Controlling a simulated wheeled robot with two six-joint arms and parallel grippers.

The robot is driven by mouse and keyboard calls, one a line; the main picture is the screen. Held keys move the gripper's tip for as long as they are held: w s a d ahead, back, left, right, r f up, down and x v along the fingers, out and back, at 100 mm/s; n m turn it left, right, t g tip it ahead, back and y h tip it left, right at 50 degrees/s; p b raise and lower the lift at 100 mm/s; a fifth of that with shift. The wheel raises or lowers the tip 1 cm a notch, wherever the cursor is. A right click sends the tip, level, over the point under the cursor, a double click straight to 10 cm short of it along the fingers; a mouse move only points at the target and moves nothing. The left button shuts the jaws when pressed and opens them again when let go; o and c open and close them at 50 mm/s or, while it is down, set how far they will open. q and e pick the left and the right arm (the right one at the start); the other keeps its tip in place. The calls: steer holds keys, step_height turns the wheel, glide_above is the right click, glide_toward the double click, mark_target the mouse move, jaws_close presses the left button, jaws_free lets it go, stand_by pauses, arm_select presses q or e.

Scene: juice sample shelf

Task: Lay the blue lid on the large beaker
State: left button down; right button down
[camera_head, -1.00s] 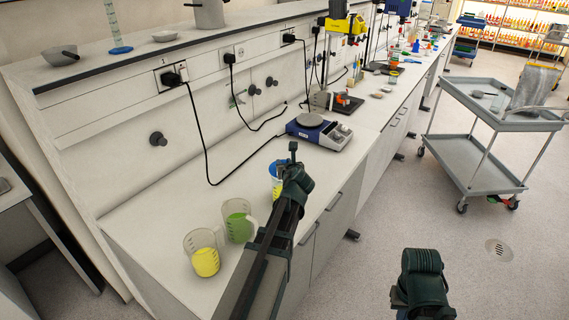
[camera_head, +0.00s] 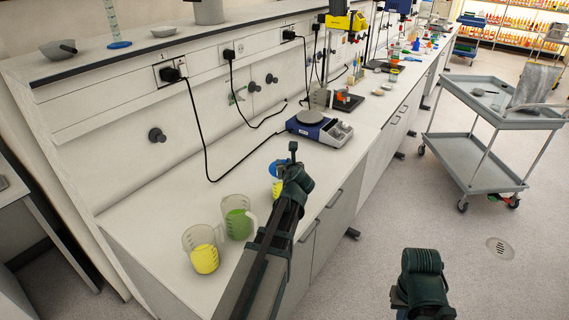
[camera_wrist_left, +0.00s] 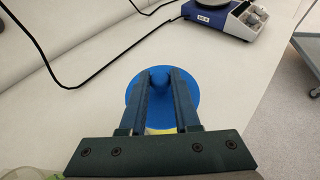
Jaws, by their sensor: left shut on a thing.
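The blue lid (camera_wrist_left: 133,95) is a round disc with a knob. My left gripper (camera_wrist_left: 160,80) is shut on the knob, one finger on each side. In the head view the lid (camera_head: 276,168) shows just left of my left wrist, at a beaker with yellow contents (camera_head: 276,187), which the wrist partly hides. A little yellow shows below the lid in the left wrist view. I cannot tell whether lid and beaker touch. Nearer stand a beaker with green contents (camera_head: 237,224) and another with yellow contents (camera_head: 204,257). My right gripper's fingers are out of view.
A blue and white hotplate (camera_head: 318,126) stands farther along the bench, with black cables on the bench behind. The bench top (camera_head: 185,206) is clear left of the beakers. A grey trolley (camera_head: 480,140) stands on the floor at right.

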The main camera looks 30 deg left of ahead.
arm_select(q)
steer(key=shift+f, duration=0.2)
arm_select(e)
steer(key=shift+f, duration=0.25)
arm_select(q)
steer(key=c, duration=0.6)
jaws_free()
steer(key=shift+o, duration=0.2)
steer(key=shift+s, duration=0.1)
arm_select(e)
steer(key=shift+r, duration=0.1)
